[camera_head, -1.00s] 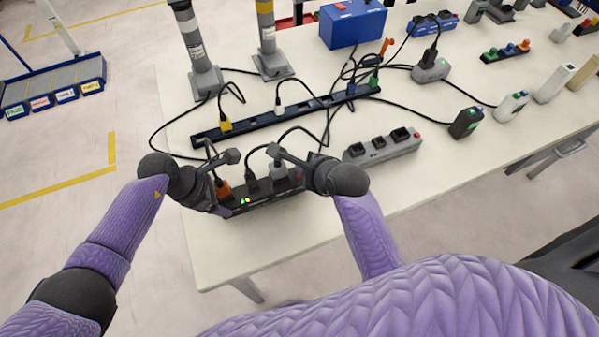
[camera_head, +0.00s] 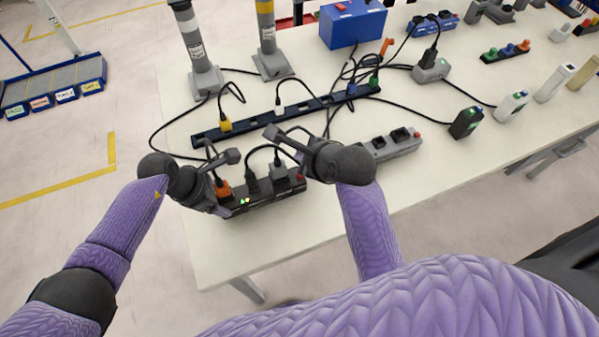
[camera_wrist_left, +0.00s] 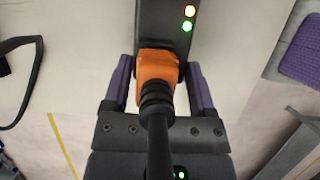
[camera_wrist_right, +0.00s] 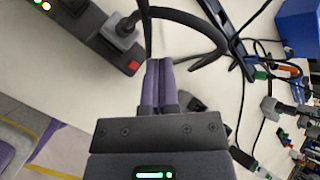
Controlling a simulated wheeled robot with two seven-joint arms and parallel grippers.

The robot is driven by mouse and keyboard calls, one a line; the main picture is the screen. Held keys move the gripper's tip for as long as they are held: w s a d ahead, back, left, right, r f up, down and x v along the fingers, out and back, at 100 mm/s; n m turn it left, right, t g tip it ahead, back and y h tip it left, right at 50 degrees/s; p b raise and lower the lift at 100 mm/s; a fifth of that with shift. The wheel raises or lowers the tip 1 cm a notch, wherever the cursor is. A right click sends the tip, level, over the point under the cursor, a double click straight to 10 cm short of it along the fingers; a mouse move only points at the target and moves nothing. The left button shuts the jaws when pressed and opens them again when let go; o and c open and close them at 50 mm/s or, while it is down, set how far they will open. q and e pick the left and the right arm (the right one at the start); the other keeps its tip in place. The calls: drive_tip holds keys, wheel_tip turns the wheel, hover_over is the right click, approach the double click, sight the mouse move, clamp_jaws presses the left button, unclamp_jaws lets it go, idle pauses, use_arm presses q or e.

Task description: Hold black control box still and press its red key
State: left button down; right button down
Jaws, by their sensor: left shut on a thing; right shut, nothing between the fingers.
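The black control box (camera_head: 265,194) lies near the table's front edge. Orange, black and grey plugs stand in it, and small lights glow near its left end. Its red key (camera_head: 300,177) is at the right end; it also shows in the right wrist view (camera_wrist_right: 134,65). My left gripper (camera_wrist_left: 160,88) is shut on the box at its left end, fingers on both sides beside the orange plug (camera_wrist_left: 158,67). My right gripper (camera_wrist_right: 158,75) is shut and empty, its fingertips beside the red key and apart from it in the picture.
A long dark power strip (camera_head: 275,117) with cables lies behind the box. A grey socket strip (camera_head: 395,145) lies to the right, partly behind my right gripper. Two grey posts and a blue box (camera_head: 352,24) stand farther back. The table front is clear.

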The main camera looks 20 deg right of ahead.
use_arm(q)
unclamp_jaws()
drive_tip(key=shift+r, duration=0.1)
